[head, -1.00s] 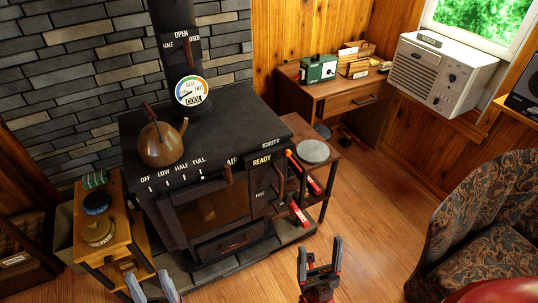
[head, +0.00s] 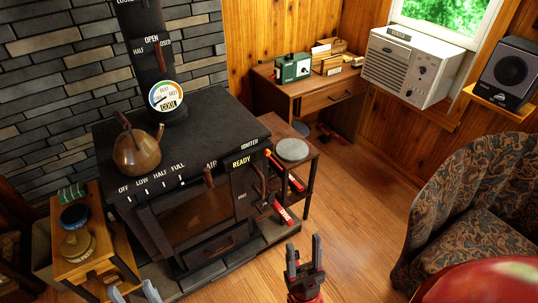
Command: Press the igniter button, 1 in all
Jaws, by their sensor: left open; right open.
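The black stove (head: 205,110) stands left of centre in the head view. A small "IGNITER" label (head: 250,143) is on the right end of its top front edge, above a "READY" label (head: 241,161). I cannot make out the igniter button itself clearly. A small orange-red knob-like spot (head: 267,152) shows at the stove's right corner. My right gripper (head: 305,250) is open and empty, in front of the stove's right side and apart from it. My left gripper (head: 135,292) is open at the bottom edge, only its fingertips showing, near the small wooden side table.
A copper kettle (head: 138,152) sits on the stove top. The wooden side table (head: 105,273) with jars is at the left. A small shelf stand (head: 310,168) is right of the stove. A patterned armchair (head: 460,220) is at the right. Open floor (head: 355,215) lies between.

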